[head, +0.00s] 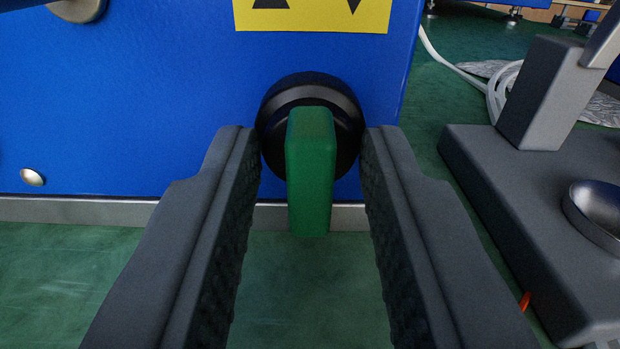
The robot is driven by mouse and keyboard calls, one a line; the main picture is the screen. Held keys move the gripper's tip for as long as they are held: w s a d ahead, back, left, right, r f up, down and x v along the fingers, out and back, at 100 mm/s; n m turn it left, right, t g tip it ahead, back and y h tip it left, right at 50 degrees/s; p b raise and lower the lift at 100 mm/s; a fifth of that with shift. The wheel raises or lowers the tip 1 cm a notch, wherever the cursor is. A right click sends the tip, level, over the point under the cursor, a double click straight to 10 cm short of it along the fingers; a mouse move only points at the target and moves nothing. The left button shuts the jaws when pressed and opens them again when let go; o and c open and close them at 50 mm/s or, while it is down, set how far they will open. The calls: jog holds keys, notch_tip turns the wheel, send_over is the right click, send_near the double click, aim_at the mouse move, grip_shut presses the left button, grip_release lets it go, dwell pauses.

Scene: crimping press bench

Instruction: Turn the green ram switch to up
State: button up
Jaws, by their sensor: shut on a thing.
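The green ram switch (310,185) shows in the middle of the head view. It is a green bar handle on a round black collar (280,97), mounted on the front of a blue housing. The bar looks upright in the picture. My gripper (311,140) has its two dark ribbed fingers on either side of the switch. The fingertips are shut on it at the black collar, and gaps show between the fingers and the green bar. A yellow label (310,20) with black marks sits above the switch, its top cut off.
The blue housing (140,120) fills the left and middle behind the switch. At right stands a dark grey base (500,200) with an upright block and a round metal cup (600,212). Pale tubing (497,92) lies behind it. Green bench surface is clear at lower left.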

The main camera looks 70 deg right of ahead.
jog(key=o, duration=0.6)
jog(key=shift+a, duration=0.1)
jog(key=v, duration=1.7)
jog(key=shift+a, duration=0.15)
jog(key=shift+r, duration=0.1)
